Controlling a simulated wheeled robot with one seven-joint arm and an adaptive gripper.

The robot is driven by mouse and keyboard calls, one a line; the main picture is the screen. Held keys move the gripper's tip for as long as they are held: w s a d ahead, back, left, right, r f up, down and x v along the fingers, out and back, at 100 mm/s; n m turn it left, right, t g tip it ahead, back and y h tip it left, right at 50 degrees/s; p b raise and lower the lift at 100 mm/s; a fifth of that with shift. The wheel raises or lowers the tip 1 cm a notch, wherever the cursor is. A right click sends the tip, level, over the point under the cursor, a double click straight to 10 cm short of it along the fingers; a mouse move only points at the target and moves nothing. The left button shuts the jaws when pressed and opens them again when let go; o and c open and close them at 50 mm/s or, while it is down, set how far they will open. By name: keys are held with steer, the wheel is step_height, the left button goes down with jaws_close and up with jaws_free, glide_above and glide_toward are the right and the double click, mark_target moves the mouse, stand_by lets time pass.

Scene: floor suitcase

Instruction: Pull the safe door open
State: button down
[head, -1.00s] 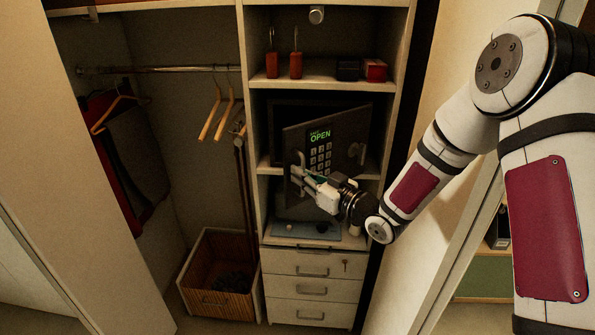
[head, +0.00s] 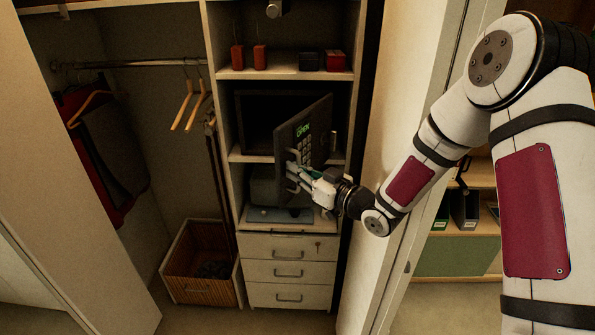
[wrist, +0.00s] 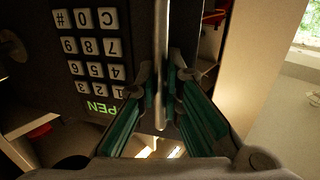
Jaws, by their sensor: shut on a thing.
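The safe door (head: 303,132) stands swung out from the dark safe (head: 258,118) on the middle shelf, hinged on its right side. Its keypad (wrist: 90,60) and the green OPEN display (wrist: 99,108) show in the wrist view. My gripper (head: 296,172) is at the lower left part of the door. In the wrist view, my gripper (wrist: 163,95) is shut on a metal bar, the door handle (wrist: 160,50), with a teal-padded finger on each side of it. The far part of the safe's inside is dark and partly hidden by the door.
Drawers (head: 289,271) lie below the safe. A wooden basket (head: 203,265) stands on the floor at the left. A pale panel (head: 385,160) stands close to the right of the cabinet, beside my arm.

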steer(key=shift+s+a, duration=0.1)
steer(key=c, duration=2)
jaws_free()
steer(key=shift+s+d, duration=0.1)
steer(key=shift+d, duration=0.1)
steer(key=v, duration=1.1)
steer(key=shift+s+d, duration=0.2)
steer(key=shift+c, duration=0.4)
